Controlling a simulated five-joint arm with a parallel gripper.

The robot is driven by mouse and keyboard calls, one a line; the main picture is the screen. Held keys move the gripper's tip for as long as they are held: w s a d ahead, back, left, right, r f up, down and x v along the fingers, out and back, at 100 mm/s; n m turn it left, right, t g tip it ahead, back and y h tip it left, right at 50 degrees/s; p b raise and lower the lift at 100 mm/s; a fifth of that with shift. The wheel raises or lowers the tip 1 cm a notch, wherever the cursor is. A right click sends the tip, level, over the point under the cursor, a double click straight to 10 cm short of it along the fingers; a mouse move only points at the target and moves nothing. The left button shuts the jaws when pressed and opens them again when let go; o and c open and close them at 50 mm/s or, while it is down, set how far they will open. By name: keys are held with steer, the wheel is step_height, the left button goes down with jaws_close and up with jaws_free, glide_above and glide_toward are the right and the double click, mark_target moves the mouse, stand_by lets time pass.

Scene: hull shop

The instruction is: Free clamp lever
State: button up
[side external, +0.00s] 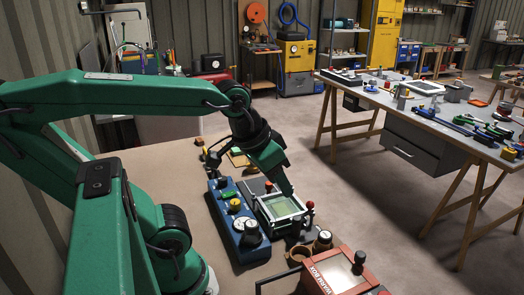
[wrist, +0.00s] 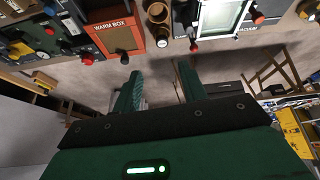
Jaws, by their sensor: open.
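A white-framed clamp fixture with a pale green panel (side external: 282,207) sits on the bench in the side view. A red-knobbed lever (side external: 310,206) stands upright at its right corner, and another red knob (side external: 268,186) shows at its far left. In the wrist view, the lit frame (wrist: 221,16) is at the top, with one red-knobbed lever (wrist: 194,46) below its left corner and another (wrist: 258,17) at its right.
A blue control box (side external: 238,222) stands left of the fixture. A tool-covered trestle table (side external: 440,116) stands across open floor.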

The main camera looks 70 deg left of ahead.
steer(key=w+a+f+n+g, duration=0.4)
steer(key=w+a+n, duration=0.1)
steer(key=w+n, duration=0.4)
steer(key=w+a+f+n+g+h, duration=0.1)
steer(key=w+a+f+n+g, duration=0.4)
steer(key=w+n, duration=0.4)
steer(key=shift+w+n, duration=0.3)
steer(key=shift+n, duration=0.7)
steer(key=shift+s+f, duration=0.1)
steer(key=shift+f, duration=0.15)
steer(key=shift+x, duration=3.75)
steer(key=shift+d+r, duration=0.1)
jaws_close()
